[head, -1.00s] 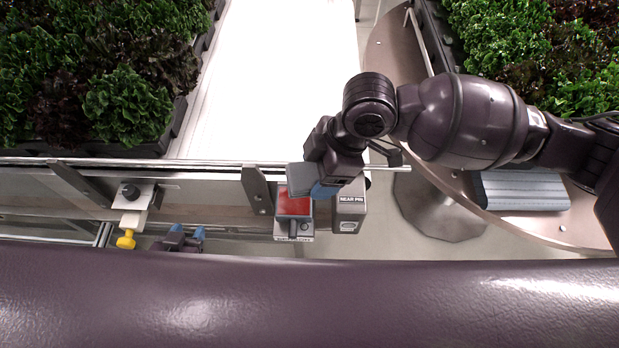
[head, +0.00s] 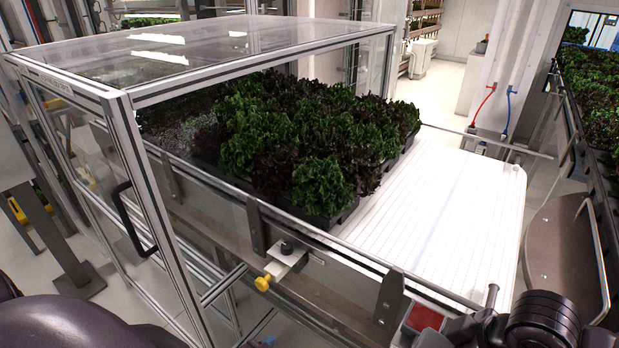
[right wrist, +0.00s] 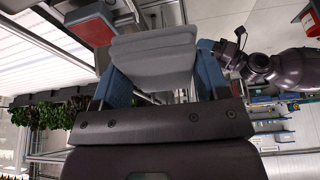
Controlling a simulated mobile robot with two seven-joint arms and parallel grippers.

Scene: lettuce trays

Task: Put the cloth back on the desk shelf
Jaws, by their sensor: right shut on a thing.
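The grey cloth (right wrist: 155,50) is a folded pad between the blue fingers of my right gripper (right wrist: 160,68) in the right wrist view. The gripper is shut on it, holding it close to a red-topped box (right wrist: 92,22). I cannot tell whether they touch. In the head view the red top (head: 425,317) shows at the lower right beside my right arm; the cloth is barely visible there. My left gripper (right wrist: 236,46) shows small at the right of the wrist view; its finger state is unclear. I cannot identify the desk shelf with certainty.
A framed clear enclosure (head: 120,95) with a black handle stands at the left. Lettuce trays (head: 335,215) sit on the white conveyor (head: 440,210). A brown curved board (head: 560,250) stands at the right.

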